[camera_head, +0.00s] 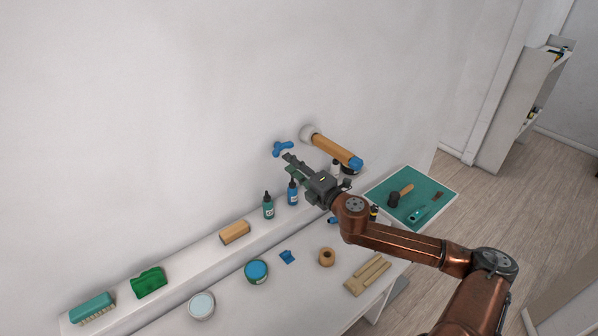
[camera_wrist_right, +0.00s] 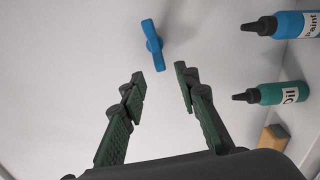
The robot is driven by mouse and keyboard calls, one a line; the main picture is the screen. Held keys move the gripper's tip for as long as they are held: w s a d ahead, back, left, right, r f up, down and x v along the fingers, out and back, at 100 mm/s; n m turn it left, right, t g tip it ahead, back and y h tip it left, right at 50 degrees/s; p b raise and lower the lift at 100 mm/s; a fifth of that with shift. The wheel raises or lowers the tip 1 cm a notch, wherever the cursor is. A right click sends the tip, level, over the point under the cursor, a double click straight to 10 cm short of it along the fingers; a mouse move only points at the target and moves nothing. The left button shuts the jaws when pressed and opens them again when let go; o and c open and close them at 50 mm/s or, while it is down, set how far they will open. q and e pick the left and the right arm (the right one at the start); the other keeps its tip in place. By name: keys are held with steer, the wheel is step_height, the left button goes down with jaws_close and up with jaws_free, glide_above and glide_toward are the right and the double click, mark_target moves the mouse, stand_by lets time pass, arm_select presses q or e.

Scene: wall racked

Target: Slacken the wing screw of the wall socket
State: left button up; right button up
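The blue wing screw (camera_head: 283,149) sits on the white wall. In the right wrist view the wing screw (camera_wrist_right: 152,45) stands ahead of the fingertips, its wings running nearly upright. A round pale wall socket (camera_head: 307,133) lies to its right in the head view, with a wooden rod (camera_head: 333,148) sticking out and a blue cap on the rod's end. My right gripper (camera_head: 291,167) is just below the wing screw in the head view. In the right wrist view my right gripper (camera_wrist_right: 160,86) is open, its fingers apart with nothing between them. My left gripper is not in view.
On the ledge stand a blue paint bottle (camera_head: 292,192), a green oil bottle (camera_head: 268,206), a wooden block (camera_head: 235,232) and a green piece (camera_head: 149,282). Below lie a tape roll (camera_head: 327,257) and tins. A green mat (camera_head: 390,187) with tools lies at the right.

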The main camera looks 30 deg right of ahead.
steer(key=shift+s+d, duration=0.15)
steer(key=shift+s, duration=1.7)
